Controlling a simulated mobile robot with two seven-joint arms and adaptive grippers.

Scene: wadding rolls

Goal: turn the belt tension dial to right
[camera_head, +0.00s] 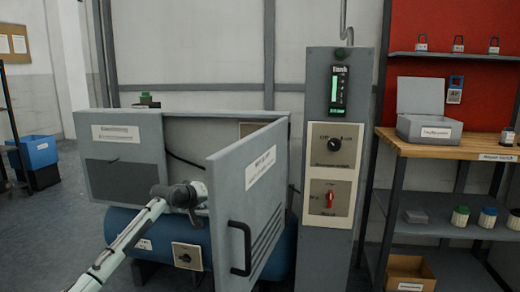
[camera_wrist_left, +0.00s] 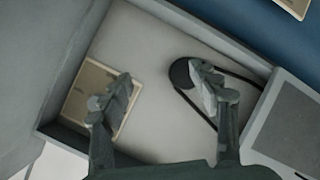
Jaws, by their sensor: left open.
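No dial in view has a label I can read as belt tension. Inside the open grey cabinet (camera_head: 125,178), a beige plate (camera_head: 250,129) shows just above the door's top edge; its face is mostly hidden. The left wrist view shows a beige plate (camera_wrist_left: 75,98) at the cabinet's left side, partly covered by a finger; no knob is visible on it. A black pulley with a belt (camera_wrist_left: 180,73) is behind the other finger. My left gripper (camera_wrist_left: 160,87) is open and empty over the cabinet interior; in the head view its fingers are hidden.
The cabinet door (camera_head: 250,190) with a black handle stands open toward me. A blue tank (camera_head: 150,232) below carries a dial plate (camera_head: 187,256). A grey column (camera_head: 318,245) at right has a black selector (camera_head: 334,144) and a red switch (camera_head: 329,198). A wooden workbench (camera_head: 470,150) is farther right.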

